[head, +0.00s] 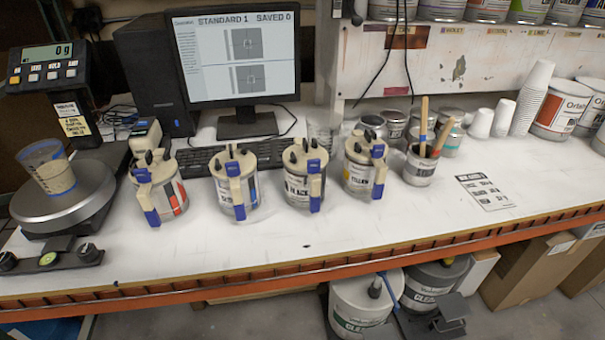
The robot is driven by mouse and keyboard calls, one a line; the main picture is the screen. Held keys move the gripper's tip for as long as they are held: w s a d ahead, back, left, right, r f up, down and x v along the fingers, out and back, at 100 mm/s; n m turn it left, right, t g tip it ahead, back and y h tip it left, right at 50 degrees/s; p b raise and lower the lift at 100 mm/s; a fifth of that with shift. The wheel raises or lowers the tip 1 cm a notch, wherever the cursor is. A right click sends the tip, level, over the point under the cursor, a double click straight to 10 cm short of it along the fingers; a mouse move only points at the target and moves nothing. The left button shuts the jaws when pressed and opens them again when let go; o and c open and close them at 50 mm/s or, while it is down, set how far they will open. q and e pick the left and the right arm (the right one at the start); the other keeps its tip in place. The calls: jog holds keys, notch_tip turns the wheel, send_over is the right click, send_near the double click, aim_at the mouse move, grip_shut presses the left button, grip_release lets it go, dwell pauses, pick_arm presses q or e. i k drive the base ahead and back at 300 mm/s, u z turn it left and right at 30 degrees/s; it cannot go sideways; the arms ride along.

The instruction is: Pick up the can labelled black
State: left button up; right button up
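Several lidded cans with cream and blue pour handles stand upright in a row on the white bench. The third can from the left (298,188) has a white label with large black letters, partly hidden by its handle; it seems to be the black one, but I cannot read the whole word. The leftmost can (178,190) has an orange-red patch on its label. The second can (250,190) shows some blue. The fourth can (357,176) appears to read yellow. Neither of my grippers is in view.
A scale (60,205) bearing a cup (52,172) stands at left. A keyboard (270,150) and monitor (236,55) are behind the cans. A can of wooden sticks (419,170) stands to their right. The bench front is mostly clear.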

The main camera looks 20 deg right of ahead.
aim_at(304, 191)
jog(key=u, duration=2.4)
jog(key=k, duration=0.7)
jog(key=z, duration=1.65)
